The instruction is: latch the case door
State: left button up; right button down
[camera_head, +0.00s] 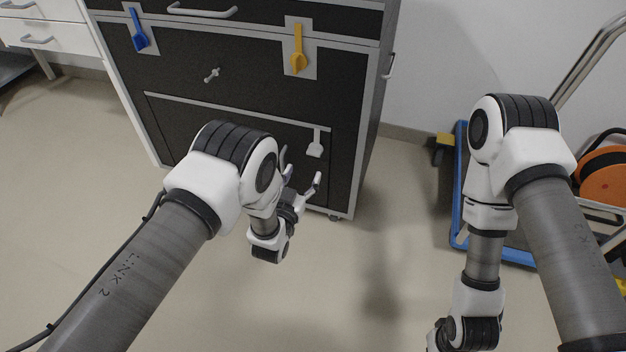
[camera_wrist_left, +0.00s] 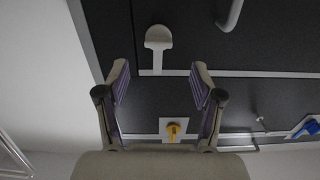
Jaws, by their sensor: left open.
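The black case (camera_head: 262,88) with grey edging stands in front of me, its front closed flat as far as I can see. A blue latch (camera_head: 139,32) hangs at its upper left and a yellow latch (camera_head: 298,52) at its upper right, paddles down. A white latch (camera_head: 316,146) hangs paddle down on the lower panel's right side. My left gripper (camera_head: 301,178) is open and empty, below and in front of the white latch. In the left wrist view the white latch (camera_wrist_left: 158,42) lies just beyond the fingertips (camera_wrist_left: 159,76), apart from them. My right gripper is out of view.
A small metal knob (camera_head: 211,75) sits on the upper panel. A bar handle (camera_wrist_left: 232,14) is on the lower panel. A blue-framed trolley (camera_head: 457,190) with an orange reel (camera_head: 606,177) stands right. White drawers (camera_head: 42,35) stand left. The floor between is clear.

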aim_at(312, 154)
pick_arm(q)
jog(key=b+x, duration=0.1)
jog(key=x, duration=0.3)
jog(key=b+x, duration=0.2)
jog(key=x, duration=0.2)
jog(key=shift+s+d+r, duration=0.1)
jog(key=shift+r, duration=0.15)
grip_shut()
